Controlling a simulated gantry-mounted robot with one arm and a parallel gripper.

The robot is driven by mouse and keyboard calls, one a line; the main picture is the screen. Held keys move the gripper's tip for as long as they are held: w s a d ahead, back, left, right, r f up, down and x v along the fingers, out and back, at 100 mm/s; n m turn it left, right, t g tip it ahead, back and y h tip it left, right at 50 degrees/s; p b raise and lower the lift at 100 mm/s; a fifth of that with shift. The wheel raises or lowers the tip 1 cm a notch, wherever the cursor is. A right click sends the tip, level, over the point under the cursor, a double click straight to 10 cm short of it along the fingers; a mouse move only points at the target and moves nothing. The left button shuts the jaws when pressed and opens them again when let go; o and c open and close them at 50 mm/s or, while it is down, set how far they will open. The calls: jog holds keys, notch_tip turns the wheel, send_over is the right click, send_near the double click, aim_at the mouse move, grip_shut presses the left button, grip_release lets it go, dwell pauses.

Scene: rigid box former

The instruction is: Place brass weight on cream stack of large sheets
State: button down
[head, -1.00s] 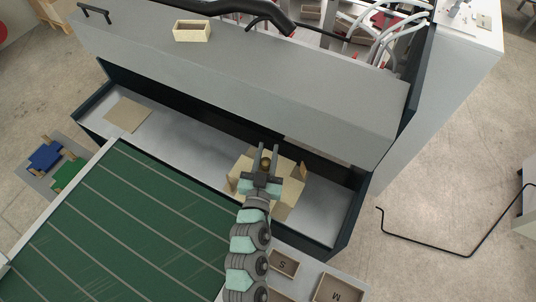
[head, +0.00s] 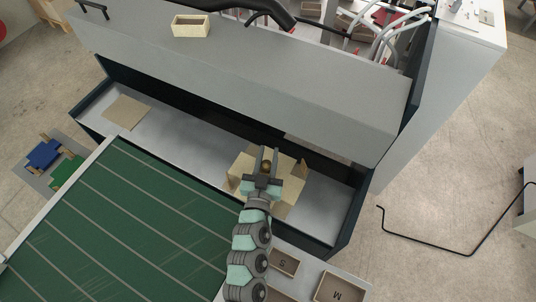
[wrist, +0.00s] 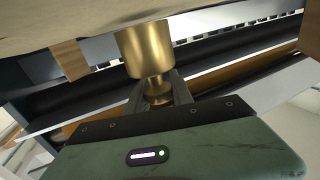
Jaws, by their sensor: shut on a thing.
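My gripper (head: 267,158) is shut on the brass weight (head: 267,166). In the wrist view, my gripper's fingers (wrist: 158,92) close around the narrow neck of the brass weight (wrist: 146,48); its wide cylindrical body points toward a cream surface at the top. In the head view the weight is over the cream stack of large sheets (head: 241,166), which lies in the grey trough and is partly hidden by my gripper. The edge of the cream stack (wrist: 100,22) shows in the wrist view. I cannot tell whether the weight touches the stack.
A flat tan sheet (head: 127,113) lies at the left of the grey trough (head: 182,138). A grey cover (head: 250,75) rises behind it, with a small open box (head: 192,27) on top. A green striped surface (head: 130,225) is in front. Trays marked S (head: 284,262) and M (head: 339,290) are at front right.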

jog(key=shift+f, duration=0.15)
jog(key=c, duration=1.1)
grip_release()
jog(key=shift+f, duration=0.1)
jog(key=shift+r, duration=0.4)
jog(key=shift+r+p, duration=0.5)
jog(key=shift+p, duration=0.3)
jog(key=s, duration=0.4)
jog(key=s+a+b, duration=0.1)
jog(key=s, duration=0.3)
jog(key=s+a+b, duration=0.1)
jog(key=s, duration=0.2)
jog(key=shift+s+f, duration=0.25)
jog(key=shift+s, duration=0.15)
